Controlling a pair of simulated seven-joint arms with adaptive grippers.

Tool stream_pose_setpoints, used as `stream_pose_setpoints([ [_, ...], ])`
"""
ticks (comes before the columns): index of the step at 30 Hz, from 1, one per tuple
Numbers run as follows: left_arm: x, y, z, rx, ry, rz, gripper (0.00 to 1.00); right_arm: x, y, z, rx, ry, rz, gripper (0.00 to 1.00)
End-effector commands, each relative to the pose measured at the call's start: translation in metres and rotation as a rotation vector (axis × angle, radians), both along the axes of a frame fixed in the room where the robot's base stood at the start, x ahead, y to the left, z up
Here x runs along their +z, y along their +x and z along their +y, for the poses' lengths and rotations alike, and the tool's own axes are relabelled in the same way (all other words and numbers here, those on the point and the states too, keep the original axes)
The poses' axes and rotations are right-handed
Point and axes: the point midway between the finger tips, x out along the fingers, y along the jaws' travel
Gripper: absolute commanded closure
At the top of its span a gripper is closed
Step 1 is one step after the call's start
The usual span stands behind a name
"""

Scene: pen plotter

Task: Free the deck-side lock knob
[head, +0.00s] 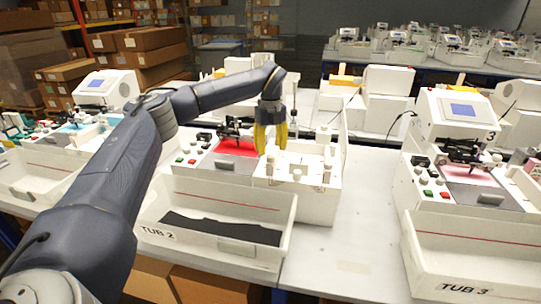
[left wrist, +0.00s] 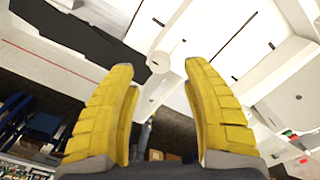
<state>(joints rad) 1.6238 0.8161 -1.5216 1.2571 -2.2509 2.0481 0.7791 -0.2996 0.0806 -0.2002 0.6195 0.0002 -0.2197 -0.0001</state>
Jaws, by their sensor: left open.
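My left gripper (head: 271,138) hangs with its yellow fingers pointing down over the white open-topped deck (head: 310,203) of the middle machine. In the left wrist view the two fingers (left wrist: 159,68) are spread apart with nothing gripped. A white round knob (left wrist: 159,62) shows between and just beyond the fingertips, apart from both. In the head view small white knobs and posts (head: 297,175) stand on the deck near the fingers. I cannot tell by label which one is the deck-side lock knob. My right gripper is in neither view.
The white tub marked TUB 2 (head: 212,258) stands in front, with a black sheet (head: 222,228) inside. A machine with a red plate (head: 236,147) is left of the deck. TUB 3 (head: 470,288) is at right. Bare grey tabletop (head: 355,230) lies between.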

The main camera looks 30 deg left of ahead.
Motion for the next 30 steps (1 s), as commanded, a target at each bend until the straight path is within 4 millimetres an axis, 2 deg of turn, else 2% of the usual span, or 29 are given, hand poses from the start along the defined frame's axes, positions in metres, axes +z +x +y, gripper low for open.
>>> stream_pose_setpoints([
  [1, 0.011, 0.001, 0.000, 0.001, 0.000, -0.002, 0.52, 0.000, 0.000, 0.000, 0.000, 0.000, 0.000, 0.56],
  [6, 0.039, 0.001, 0.000, 0.000, 0.000, -0.001, 0.52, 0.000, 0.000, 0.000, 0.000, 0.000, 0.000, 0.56],
  [12, 0.064, 0.000, 0.000, 0.000, 0.001, -0.001, 0.52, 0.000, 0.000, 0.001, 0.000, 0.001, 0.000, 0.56],
  [19, 0.077, 0.000, 0.000, 0.001, 0.001, 0.001, 0.52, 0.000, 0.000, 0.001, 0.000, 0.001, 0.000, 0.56],
  [30, 0.078, 0.000, 0.000, 0.001, 0.000, 0.001, 0.52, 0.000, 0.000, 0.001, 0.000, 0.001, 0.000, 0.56],
])
